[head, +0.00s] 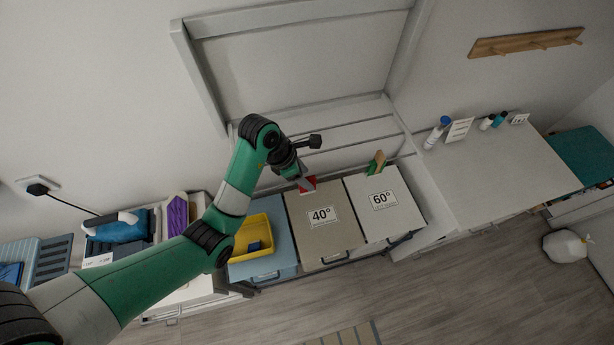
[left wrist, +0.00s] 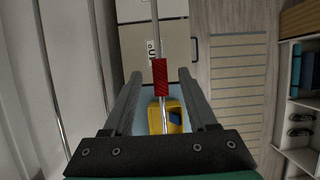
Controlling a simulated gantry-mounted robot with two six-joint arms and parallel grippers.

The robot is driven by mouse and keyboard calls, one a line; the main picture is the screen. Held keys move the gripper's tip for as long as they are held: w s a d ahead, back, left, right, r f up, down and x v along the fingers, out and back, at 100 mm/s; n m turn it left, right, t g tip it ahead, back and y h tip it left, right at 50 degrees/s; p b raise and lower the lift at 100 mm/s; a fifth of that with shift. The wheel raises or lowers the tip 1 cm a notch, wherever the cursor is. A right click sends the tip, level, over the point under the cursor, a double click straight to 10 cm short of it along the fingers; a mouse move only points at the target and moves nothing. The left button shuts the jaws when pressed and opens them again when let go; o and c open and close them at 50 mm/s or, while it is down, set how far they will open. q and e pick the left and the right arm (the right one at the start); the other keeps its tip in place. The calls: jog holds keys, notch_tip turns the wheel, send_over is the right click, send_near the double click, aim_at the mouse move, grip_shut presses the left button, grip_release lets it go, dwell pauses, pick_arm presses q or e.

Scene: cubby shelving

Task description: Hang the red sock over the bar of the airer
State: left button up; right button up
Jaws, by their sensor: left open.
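The red sock (left wrist: 160,77) lies over a thin bar of the airer (left wrist: 155,28) in the left wrist view, with bar showing on both sides of it. My left gripper (head: 307,164) is open at the airer. In the left wrist view its two fingers stand apart on either side of the sock, with visible gaps. The airer's rails (head: 350,135) also show behind the gripper in the head view. My right gripper is in neither view.
Below stand a blue bin with a yellow tub (head: 252,238), a 40° bin (head: 325,228) and a 60° bin (head: 385,205). An iron (head: 118,228) is at left. A counter with bottles (head: 500,165) is at right. The floor in front is mostly clear.

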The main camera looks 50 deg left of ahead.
pick_arm(q)
jog(key=p+v, duration=0.2)
jog(key=v, duration=0.3)
jog(key=shift+w+r, duration=0.1)
jog(key=shift+w, duration=0.05)
jog(key=p+v, duration=0.5)
jog(key=p, duration=0.1)
